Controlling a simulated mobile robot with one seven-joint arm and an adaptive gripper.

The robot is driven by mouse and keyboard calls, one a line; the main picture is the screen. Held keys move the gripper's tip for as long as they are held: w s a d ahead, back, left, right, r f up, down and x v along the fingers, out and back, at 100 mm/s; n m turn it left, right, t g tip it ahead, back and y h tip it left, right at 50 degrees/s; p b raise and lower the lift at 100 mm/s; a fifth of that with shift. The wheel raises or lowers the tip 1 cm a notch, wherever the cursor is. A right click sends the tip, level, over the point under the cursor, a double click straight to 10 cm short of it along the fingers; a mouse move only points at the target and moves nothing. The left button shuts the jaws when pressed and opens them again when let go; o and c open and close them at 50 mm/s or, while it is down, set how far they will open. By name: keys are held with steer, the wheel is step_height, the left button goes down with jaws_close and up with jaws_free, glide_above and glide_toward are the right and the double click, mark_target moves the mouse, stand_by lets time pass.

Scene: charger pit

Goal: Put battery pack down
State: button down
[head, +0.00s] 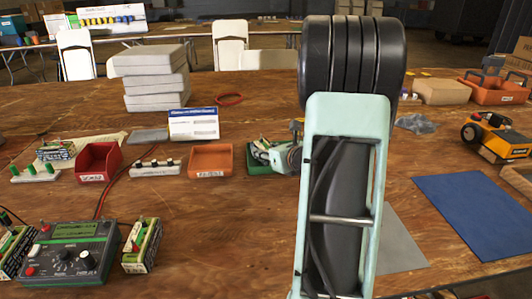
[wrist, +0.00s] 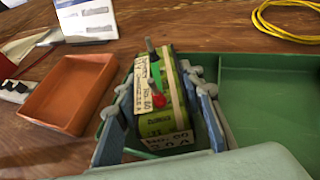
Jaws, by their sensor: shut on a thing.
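In the head view my gripper (head: 283,155) is at the green tray (head: 259,165), largely hidden by my arm.
An orange tray (head: 210,160) stands left of the green tray, then a terminal strip (head: 155,168) and a red bin (head: 98,161). A charger (head: 72,250) has battery packs beside it, one being the right pack (head: 142,245). A white card (head: 194,124) stands behind. A blue mat (head: 475,215) lies right.

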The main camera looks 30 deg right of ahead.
steer(key=shift+r, duration=0.15)
steer(key=c, duration=1.3)
jaws_free()
steer(key=shift+f, duration=0.2)
steer(key=shift+r, duration=0.2)
steer(key=p+v, duration=0.2)
steer(key=v, duration=0.9)
steer(key=shift+d+p, duration=0.1)
steer(key=shift+p, duration=0.2)
steer(key=shift+s+r, duration=0.1)
steer(key=shift+s, duration=0.45)
